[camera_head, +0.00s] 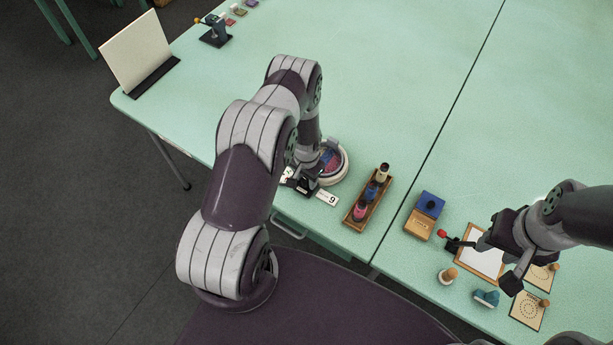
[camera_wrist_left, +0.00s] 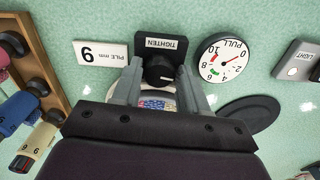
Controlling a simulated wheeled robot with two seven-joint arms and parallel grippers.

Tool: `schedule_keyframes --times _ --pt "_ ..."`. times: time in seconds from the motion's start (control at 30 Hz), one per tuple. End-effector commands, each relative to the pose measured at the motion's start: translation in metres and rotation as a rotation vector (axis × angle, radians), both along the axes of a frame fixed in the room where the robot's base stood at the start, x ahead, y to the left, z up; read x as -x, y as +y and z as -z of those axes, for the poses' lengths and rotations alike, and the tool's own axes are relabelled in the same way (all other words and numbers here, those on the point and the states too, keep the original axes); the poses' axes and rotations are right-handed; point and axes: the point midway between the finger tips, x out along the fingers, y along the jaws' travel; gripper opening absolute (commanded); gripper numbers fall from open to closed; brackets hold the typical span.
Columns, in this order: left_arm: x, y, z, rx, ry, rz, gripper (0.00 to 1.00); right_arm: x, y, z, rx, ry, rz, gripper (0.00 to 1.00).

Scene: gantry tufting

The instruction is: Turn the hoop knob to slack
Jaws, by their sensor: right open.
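The hoop knob (camera_wrist_left: 159,72) is black and round with a white pointer mark, on a black bracket labelled TIGHTEN (camera_wrist_left: 160,43). In the left wrist view my left gripper (camera_wrist_left: 160,80) has one finger on each side of the knob; whether they touch it is unclear. The hoop (camera_head: 345,160) holds coloured work and is partly behind my left gripper (camera_head: 303,178) in the head view. My right gripper (camera_head: 500,262) is open and empty at the right.
A blue-topped box (camera_head: 419,222), a framed board (camera_head: 474,262) and stitch cards (camera_head: 528,312) lie near my right gripper. The table's back is mostly clear.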

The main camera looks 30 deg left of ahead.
Motion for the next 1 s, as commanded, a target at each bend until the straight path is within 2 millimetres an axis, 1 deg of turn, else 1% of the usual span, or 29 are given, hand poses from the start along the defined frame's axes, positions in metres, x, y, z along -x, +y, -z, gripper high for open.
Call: schedule_keyframes --times 0.03,0.1,0.2,0.27,0.4,0.5,0.6,0.83,0.87,0.9,0.93,1.0 --pt "0.0 0.0 0.0 0.0 0.001 0.0 0.25 0.0 0.0 0.0 0.0 0.0 0.0 0.43" --pt "0.0 0.0 0.0 0.0 0.001 0.0 0.05 0.0 0.0 0.0 0.0 0.0 0.0 0.43" --pt "0.0 0.0 0.0 0.0 0.001 -0.001 0.05 0.0 0.0 0.0 0.0 0.0 0.0 0.43" --pt "0.0 0.0 0.002 0.0 0.001 -0.028 0.05 0.0 0.0 0.006 0.0 0.0 0.0 0.43" --pt "0.0 0.0 0.007 0.0 0.0 -0.22 0.05 0.0 0.0 0.03 0.0 0.0 0.0 0.43" --pt "-0.001 0.0 0.004 0.0 -0.002 -0.337 0.05 0.0 0.0 0.037 0.0 0.0 0.0 0.43" --pt "0.0 0.0 0.001 -0.001 0.0 -0.385 0.05 0.0 0.0 0.037 0.0 0.0 0.0 0.43" --pt "0.0 0.0 -0.001 0.0 0.002 -0.386 0.05 0.0 0.0 0.035 0.0 0.0 0.0 0.43" --pt "0.0 0.0 -0.001 0.0 0.002 -0.386 0.45 0.0 0.0 0.035 0.0 0.0 0.0 0.43" --pt "0.0 0.0 -0.001 0.0 0.002 -0.385 0.58 0.0 0.0 0.035 0.0 0.0 0.0 0.43" --pt "0.0 0.0 -0.001 0.0 0.002 -0.385 0.61 0.0 0.0 0.035 0.0 0.0 0.0 0.43" --pt "0.0 0.0 -0.001 0.0 0.001 -0.385 0.61 0.0 0.0 0.035 0.0 0.0 0.0 0.43"
